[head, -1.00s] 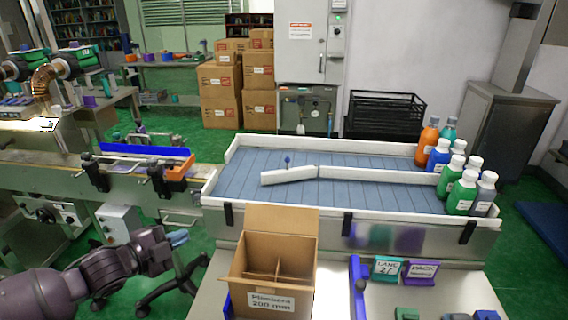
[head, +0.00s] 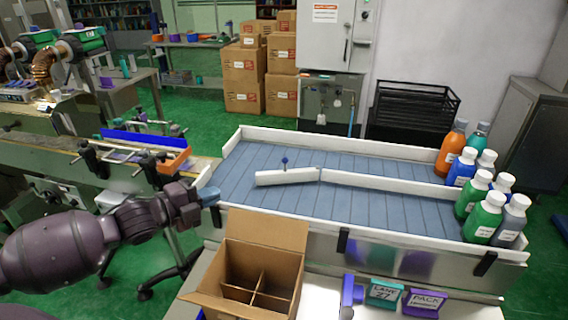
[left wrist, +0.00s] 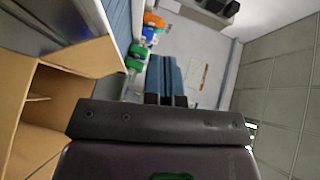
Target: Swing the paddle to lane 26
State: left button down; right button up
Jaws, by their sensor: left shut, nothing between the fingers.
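The paddle (head: 287,178) is a short white bar on the blue slatted conveyor (head: 400,208). Its right end meets the fixed white divider (head: 390,183), and its free end points left, slightly toward the near side. A blue knob (head: 284,160) on a thin post stands by the paddle. My left gripper (head: 211,194) is shut and empty near the conveyor's near left corner, left of the paddle and apart from it. Its blue fingers also show in the left wrist view (left wrist: 166,80). My right gripper is not in view.
An open cardboard box (head: 262,262) with dividers stands in front of the conveyor. Several bottles (head: 485,216) crowd the conveyor's right end. White rails edge the conveyor. A teal sign (head: 385,293), seemingly reading LANE 27, and a purple PACK sign (head: 425,302) stand at front.

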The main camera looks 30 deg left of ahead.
pick_arm(q)
jog(key=shift+s, duration=0.1)
jog(key=b+x, duration=0.1)
jog(key=x, duration=0.6)
jog(key=a+b+x, duration=0.1)
jog(key=x, duration=0.6)
jog(key=b+x, duration=0.1)
jog(key=x, duration=0.6)
jog(key=shift+w+a+f+b, duration=0.1)
jog(key=shift+w+f+b, duration=0.25)
jog(key=shift+w, duration=0.3)
jog(key=shift+w+a, duration=0.2)
jog(key=shift+w, duration=0.1)
jog(key=shift+w+a, duration=0.2)
jog(key=shift+w, duration=0.2)
jog(key=shift+b, duration=0.3)
